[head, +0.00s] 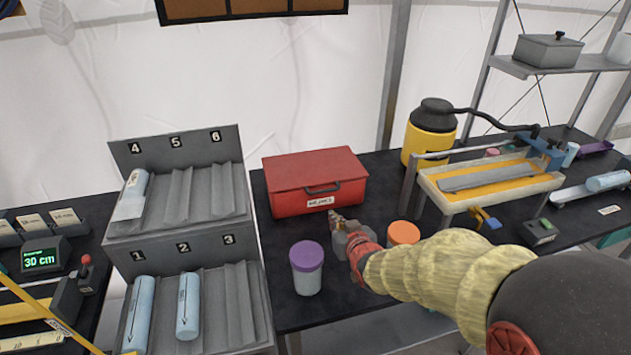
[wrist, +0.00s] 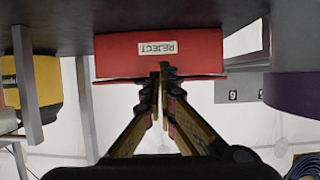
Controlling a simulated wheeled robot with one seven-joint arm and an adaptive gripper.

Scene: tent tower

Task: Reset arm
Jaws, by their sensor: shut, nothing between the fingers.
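My arm reaches in from the lower right of the head view. My gripper (head: 337,217) is shut and empty, just in front of the red box (head: 314,176) on the black table. In the wrist view my gripper (wrist: 164,70) has its fingertips together in front of the red box (wrist: 115,52), which has a "REJECT" label and appears upside down. I cannot tell whether the fingertips touch the box. The box's lid is closed.
A purple-lidded jar (head: 306,268) and an orange-lidded jar (head: 403,234) stand close to my gripper. A numbered rack (head: 180,235) holding several blue cylinders is at left. A yellow canister (head: 429,135) and a yellow-topped frame (head: 490,180) stand at right.

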